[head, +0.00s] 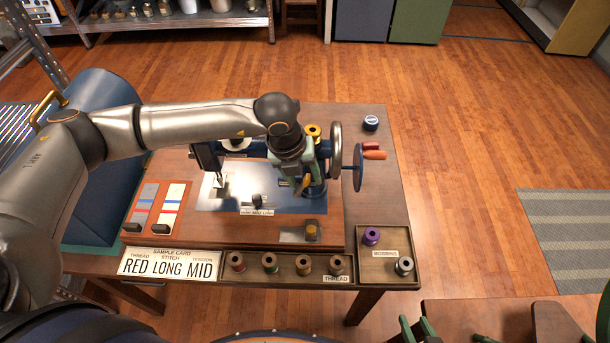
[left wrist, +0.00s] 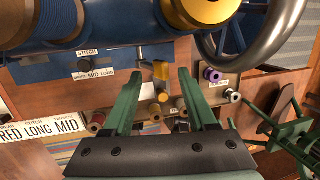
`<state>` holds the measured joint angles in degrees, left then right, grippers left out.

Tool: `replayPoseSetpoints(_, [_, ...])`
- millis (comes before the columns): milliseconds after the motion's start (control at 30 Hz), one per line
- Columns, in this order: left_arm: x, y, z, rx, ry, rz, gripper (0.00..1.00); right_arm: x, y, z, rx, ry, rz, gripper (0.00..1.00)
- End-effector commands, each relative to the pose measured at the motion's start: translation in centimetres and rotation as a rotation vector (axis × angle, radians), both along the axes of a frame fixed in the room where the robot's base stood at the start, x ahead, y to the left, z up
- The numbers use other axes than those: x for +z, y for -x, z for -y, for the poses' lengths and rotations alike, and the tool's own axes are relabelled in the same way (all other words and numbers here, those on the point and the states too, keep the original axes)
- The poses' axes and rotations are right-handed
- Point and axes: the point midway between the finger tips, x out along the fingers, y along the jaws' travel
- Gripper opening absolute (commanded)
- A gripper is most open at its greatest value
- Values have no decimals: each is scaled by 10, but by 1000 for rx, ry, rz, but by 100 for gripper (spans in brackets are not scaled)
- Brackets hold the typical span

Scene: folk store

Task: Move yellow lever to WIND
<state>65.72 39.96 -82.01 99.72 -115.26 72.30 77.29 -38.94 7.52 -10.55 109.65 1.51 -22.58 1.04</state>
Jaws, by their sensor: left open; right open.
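A blue sewing machine (head: 316,188) stands on a wooden base on the table. A small yellow lever (left wrist: 160,72) on its front shows in the left wrist view, beyond and between my open left fingertips. In the head view my left gripper (head: 303,178) is over the right part of the machine, and a yellow piece shows beside its fingers. I cannot tell whether the fingers touch the lever. My left gripper also shows in the left wrist view (left wrist: 160,85), empty. No WIND label is legible. My right gripper (head: 417,328) is open and empty at the bottom edge.
A handwheel (head: 335,150) and crank wheel (head: 359,168) stand right of my left gripper. A thread tray (head: 290,280) and bobbin tray (head: 390,244) line the front edge. A sample card (head: 170,263) reads RED LONG MID.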

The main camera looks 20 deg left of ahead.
Motion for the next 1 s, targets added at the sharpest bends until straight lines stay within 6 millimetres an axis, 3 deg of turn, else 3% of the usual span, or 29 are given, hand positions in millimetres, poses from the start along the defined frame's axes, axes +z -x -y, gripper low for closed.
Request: replayPoseSetpoints(1000, [0, 10, -32, 1, 0, -1, 57, -6, -1, 0, 1, 0, 2, 45])
